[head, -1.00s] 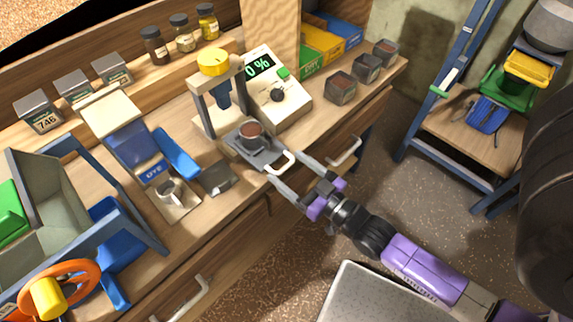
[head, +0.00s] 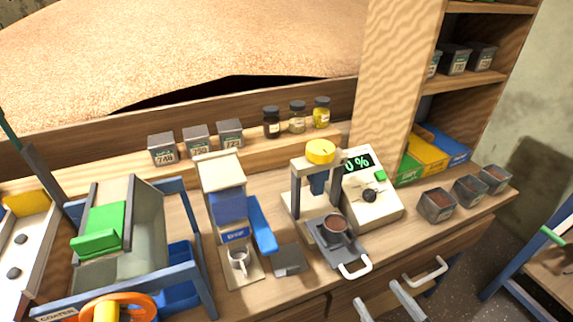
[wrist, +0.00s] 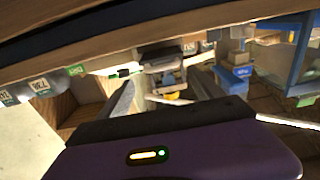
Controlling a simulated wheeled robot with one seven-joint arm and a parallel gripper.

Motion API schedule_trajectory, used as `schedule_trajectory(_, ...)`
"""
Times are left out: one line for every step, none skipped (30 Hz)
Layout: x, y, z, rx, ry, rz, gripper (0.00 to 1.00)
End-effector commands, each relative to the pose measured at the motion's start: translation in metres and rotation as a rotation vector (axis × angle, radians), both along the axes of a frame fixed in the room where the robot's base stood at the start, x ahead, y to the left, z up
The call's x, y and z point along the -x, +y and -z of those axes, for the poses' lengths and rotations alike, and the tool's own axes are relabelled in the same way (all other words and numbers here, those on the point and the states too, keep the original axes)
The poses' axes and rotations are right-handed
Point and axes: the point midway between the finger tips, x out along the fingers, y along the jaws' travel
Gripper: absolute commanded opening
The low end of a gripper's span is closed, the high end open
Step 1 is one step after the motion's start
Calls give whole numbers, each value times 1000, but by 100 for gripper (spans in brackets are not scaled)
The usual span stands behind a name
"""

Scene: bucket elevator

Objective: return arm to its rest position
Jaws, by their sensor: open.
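My gripper (head: 379,292) shows at the bottom of the head view, only its two grey fingers in frame. They are spread apart with nothing between them. The fingers are in front of the bench edge, below and apart from the white pull handle (head: 355,269) of the grey sliding tray (head: 325,252). A cup of brown material (head: 335,226) sits on that tray, under the yellow-topped press (head: 321,152). In the wrist view my gripper (wrist: 168,92) is also open, with the bench beyond it. The rest of my arm is out of frame.
A drawer handle (head: 425,273) sticks out of the bench front close to the fingers. The meter (head: 372,190) and several dark bins stand on the bench. A blue-framed stand (head: 530,272) is at right, with floor between it and the bench.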

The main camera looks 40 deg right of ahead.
Motion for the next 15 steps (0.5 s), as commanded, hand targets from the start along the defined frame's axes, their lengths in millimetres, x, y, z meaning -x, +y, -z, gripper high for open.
schedule_trajectory(0,0,0,0,0,0,76)
schedule_trajectory(0,0,0,0,0,0,76)
schedule_trajectory(0,0,0,4,2,0,76)
schedule_trajectory(0,0,1,10,9,1,76)
schedule_trajectory(-2,0,-1,20,13,0,76)
schedule_trajectory(-4,5,-7,31,14,-6,76)
schedule_trajectory(-4,10,-11,37,20,-15,76)
schedule_trajectory(-3,18,-16,43,28,-27,76)
schedule_trajectory(1,30,-21,45,45,-47,76)
schedule_trajectory(5,40,-25,48,58,-63,76)
schedule_trajectory(9,50,-29,49,72,-81,76)
schedule_trajectory(16,65,-35,47,92,-106,76)
schedule_trajectory(21,76,-39,45,107,-125,76)
schedule_trajectory(27,86,-44,41,123,-143,76)
schedule_trajectory(35,99,-50,36,142,-166,76)
